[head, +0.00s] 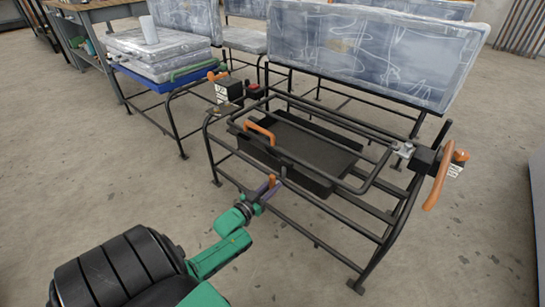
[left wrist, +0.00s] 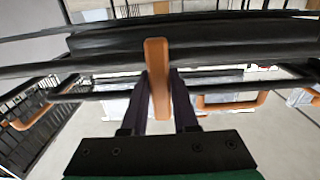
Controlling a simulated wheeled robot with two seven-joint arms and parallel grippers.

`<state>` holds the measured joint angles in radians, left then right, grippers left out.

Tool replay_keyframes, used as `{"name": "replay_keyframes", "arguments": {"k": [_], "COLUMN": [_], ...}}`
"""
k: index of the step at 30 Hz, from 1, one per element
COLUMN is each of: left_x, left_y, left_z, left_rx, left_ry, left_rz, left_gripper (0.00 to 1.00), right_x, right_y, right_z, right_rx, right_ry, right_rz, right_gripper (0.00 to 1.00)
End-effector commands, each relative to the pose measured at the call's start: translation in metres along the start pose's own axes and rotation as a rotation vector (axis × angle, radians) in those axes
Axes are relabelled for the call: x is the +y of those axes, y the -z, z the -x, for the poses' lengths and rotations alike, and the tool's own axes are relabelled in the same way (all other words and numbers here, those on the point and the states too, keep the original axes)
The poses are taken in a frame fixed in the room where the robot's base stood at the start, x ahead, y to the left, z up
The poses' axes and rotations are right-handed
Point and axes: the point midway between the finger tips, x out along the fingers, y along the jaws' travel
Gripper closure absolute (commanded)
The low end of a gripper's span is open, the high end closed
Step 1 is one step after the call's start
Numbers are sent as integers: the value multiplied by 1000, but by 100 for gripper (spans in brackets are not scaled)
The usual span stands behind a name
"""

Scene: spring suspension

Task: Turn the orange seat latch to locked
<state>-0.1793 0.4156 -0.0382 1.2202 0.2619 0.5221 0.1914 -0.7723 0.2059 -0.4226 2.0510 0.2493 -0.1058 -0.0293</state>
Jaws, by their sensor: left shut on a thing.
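The orange seat latch (head: 272,181) is a short upright lever at the front rail of the black seat frame (head: 330,236). My left gripper (head: 266,190) reaches it from the front. In the left wrist view the latch (left wrist: 157,80) stands upright between the two dark fingers of my left gripper (left wrist: 160,100), which are shut on it. The latch's upper end shows above the fingertips, in front of the black rails. Its pivot is hidden. My right gripper is not in view.
An orange loop handle (head: 260,132) sits on the frame beside a black tray (head: 292,150). A long orange lever (head: 437,182) is at the frame's right end. A plastic-wrapped backrest (head: 375,52) stands behind. Open floor lies in front.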

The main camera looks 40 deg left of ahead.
Motion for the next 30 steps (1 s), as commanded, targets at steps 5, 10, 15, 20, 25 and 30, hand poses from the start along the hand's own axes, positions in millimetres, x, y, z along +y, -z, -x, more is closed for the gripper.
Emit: {"name": "replay_keyframes", "arguments": {"k": [5, 10, 15, 20, 25, 30], "left_x": [0, 0, 0, 0, 0, 0], "left_y": [-2, -1, 0, 0, 2, 3], "left_z": [1, 1, 0, 10, 44, 94], "left_rx": [-4, -3, -1, -4, -7, -9], "left_ry": [1, 1, 0, 1, 1, 2], "left_rz": [4, 2, 1, 1, 1, 2], "left_gripper": [69, 43, 43, 43, 43, 43], "right_x": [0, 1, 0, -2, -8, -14], "right_y": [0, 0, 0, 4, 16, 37], "right_z": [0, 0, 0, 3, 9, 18], "right_rx": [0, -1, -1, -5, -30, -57], "right_ry": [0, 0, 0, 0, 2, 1], "right_rz": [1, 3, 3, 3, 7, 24], "right_gripper": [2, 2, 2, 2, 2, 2]}}
